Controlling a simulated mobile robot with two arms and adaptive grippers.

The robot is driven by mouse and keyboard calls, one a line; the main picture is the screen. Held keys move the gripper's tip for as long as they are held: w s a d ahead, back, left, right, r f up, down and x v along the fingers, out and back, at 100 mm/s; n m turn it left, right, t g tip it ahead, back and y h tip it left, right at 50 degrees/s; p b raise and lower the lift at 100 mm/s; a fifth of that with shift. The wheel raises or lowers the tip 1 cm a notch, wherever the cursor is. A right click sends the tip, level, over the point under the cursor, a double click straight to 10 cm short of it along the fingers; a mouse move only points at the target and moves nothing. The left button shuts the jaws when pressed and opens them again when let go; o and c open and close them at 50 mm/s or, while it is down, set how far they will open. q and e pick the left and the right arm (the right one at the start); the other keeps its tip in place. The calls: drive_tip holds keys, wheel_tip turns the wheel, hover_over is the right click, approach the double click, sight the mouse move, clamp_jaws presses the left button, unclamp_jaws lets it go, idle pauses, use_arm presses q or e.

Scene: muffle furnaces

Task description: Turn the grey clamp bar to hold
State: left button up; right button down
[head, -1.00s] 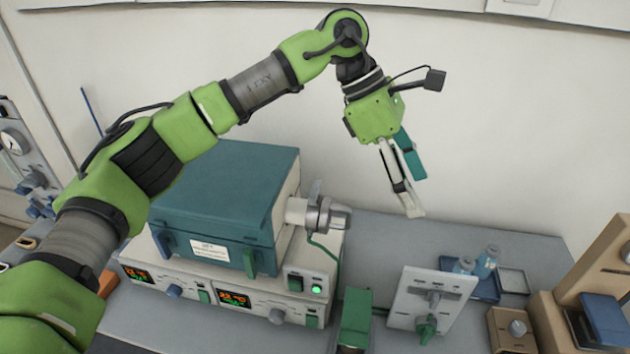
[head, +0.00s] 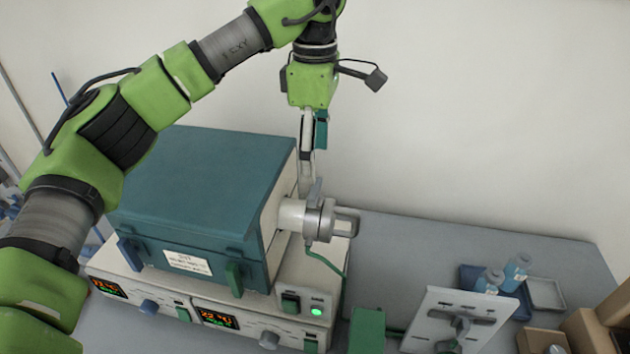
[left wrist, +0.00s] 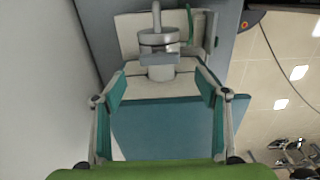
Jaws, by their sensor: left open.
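The blue-green furnace (head: 200,190) has a pale cylindrical port with a grey clamp on its right side. The grey clamp bar (head: 316,192) stands up from the clamp in the head view. In the left wrist view the bar (left wrist: 168,58) lies across the port, beyond my fingers. My left gripper (head: 307,172) points down just behind and above the clamp. The wrist view shows its two fingers (left wrist: 160,75) spread wide with nothing between them. The bar looks apart from the fingers, though the exact gap is hard to tell. My right gripper is not in view.
The furnace sits on a control base with a lit green switch (head: 317,310). A green cable (head: 325,262) runs down from the port. A white panel (head: 465,305), a blue tray with bottles (head: 487,281) and brown boxes stand to the right. The bench behind them is clear.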

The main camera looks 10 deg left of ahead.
sight(315, 188)
use_arm(q)
wheel_tip(315, 188, down, 6)
drive_tip(key=shift+r+p, duration=0.15)
drive_tip(key=shift+p, duration=0.4)
drive_tip(key=shift+f, duration=0.5)
drive_tip(key=c, duration=1.1)
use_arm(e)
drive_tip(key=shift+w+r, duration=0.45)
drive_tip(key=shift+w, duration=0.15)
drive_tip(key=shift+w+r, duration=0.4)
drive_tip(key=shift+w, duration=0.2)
